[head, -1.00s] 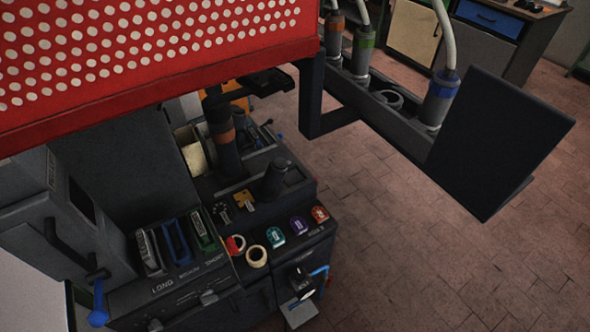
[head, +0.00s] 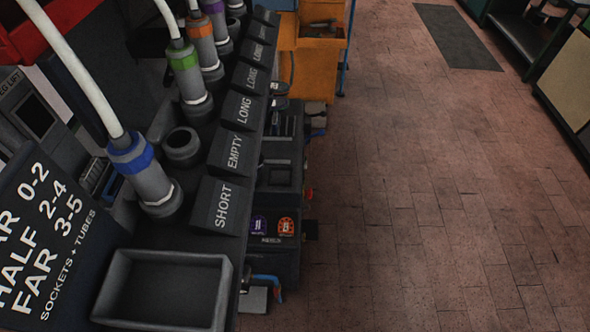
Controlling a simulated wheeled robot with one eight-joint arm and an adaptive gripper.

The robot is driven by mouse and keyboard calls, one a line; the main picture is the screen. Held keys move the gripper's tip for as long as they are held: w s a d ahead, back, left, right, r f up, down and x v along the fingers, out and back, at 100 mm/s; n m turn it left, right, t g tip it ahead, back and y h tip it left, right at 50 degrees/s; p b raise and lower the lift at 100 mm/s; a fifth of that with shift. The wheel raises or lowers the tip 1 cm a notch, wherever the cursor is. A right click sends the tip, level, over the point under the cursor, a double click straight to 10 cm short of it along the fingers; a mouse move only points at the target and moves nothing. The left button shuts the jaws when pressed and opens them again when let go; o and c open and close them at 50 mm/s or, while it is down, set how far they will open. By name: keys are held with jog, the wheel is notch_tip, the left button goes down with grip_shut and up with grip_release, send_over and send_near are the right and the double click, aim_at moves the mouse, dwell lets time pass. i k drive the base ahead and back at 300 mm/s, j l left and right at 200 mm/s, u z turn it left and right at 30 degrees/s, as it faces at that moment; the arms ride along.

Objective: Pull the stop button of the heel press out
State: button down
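I see a dark machine with a sloped row of labels reading SHORT, EMPTY and LONG (head: 238,149). I cannot tell whether this machine is the heel press. On its low front part are a purple marked piece (head: 258,225) and an orange marked piece (head: 286,226). I cannot make out a stop button in this view. My gripper is not in view.
A blue-collared tube (head: 150,175) stands in a rack at the left, with green, orange and purple ones behind. An empty grey tray (head: 165,290) is at the near edge. An orange cabinet (head: 311,62) stands behind. The tiled floor (head: 420,220) at right is clear.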

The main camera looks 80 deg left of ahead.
aim_at(309, 193)
jog(key=i+j+u, duration=0.15)
jog(key=i+u, duration=0.15)
jog(key=u, duration=0.15)
jog(key=i+u, duration=0.7)
jog(key=u, duration=0.15)
jog(key=i+l+u, duration=0.15)
jog(key=i+u, duration=0.25)
jog(key=u, duration=1.75)
